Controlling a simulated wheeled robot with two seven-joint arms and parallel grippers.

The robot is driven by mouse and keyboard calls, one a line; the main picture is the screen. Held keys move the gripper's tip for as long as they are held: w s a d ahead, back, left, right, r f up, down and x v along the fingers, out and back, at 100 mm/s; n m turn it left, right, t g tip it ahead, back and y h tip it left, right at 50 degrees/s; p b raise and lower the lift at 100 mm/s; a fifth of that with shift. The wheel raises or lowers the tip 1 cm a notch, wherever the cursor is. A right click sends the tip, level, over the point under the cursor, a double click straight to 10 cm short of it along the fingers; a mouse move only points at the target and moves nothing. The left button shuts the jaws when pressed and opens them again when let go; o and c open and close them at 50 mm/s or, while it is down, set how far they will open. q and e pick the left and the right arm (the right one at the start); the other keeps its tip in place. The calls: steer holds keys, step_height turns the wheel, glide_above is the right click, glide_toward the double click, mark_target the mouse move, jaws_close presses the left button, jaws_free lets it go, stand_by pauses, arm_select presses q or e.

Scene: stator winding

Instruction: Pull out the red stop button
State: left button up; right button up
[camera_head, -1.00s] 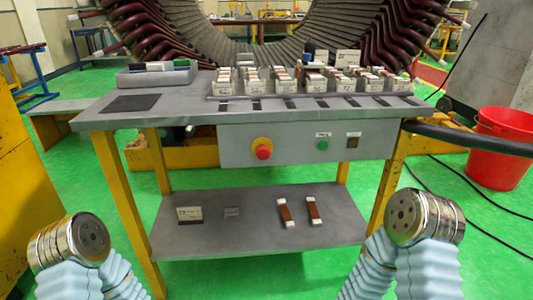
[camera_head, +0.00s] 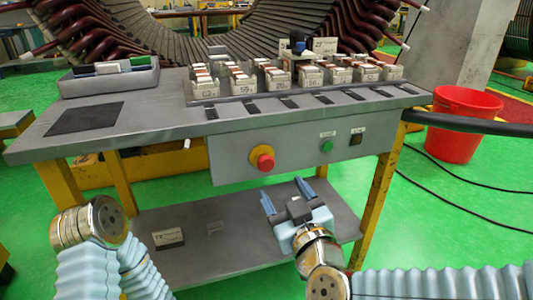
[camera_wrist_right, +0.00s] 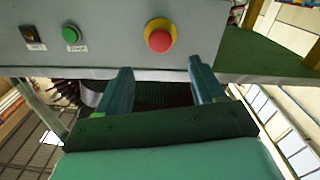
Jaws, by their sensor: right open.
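The red stop button (camera_head: 264,160) sits on a yellow round base on the front of the grey control box under the table top. In the right wrist view the red stop button (camera_wrist_right: 159,40) lies beyond the fingertips, between their lines and nearer the right finger. My right gripper (camera_head: 286,192) is open and empty, below and slightly right of the button, with its fingers pointing towards the box. Its two fingers also show apart in the right wrist view (camera_wrist_right: 160,72). Of my left arm only a link shows at lower left; its gripper is out of view.
A green button (camera_head: 327,146) and a dark switch (camera_head: 356,138) are on the same grey box (camera_head: 228,160). The table top (camera_head: 150,115) overhangs above, with trays of labelled blocks. A lower shelf (camera_head: 190,262) lies beneath. A red bucket (camera_head: 458,150) stands at right.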

mark_target(267, 165)
steer(key=x, duration=1.1)
steer(key=shift+w+b, duration=0.15)
steer(key=shift+b, duration=0.25)
